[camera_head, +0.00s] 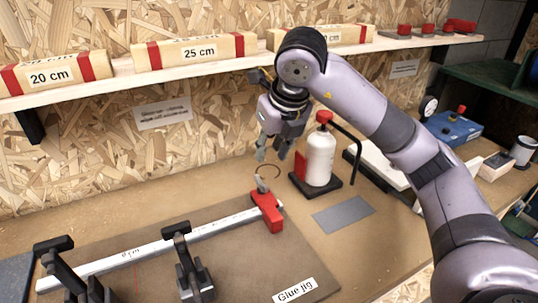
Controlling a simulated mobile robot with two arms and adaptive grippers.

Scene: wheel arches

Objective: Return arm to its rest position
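My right arm (440,185) comes in from the right and arches over the bench. My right gripper (273,154) hangs below its wrist, fingers pointing down, above the bench and left of the white bottle. Its fingertips are apart, with nothing visible between them. My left gripper is not in view.
A white bottle (320,158) with a red cap stands close to the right gripper. The glue jig board (235,262) holds a bar clamp (140,250) with a red end (267,210) and black uprights. Above, a shelf (120,85) carries labelled blocks. A grey plate (343,215) lies flat.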

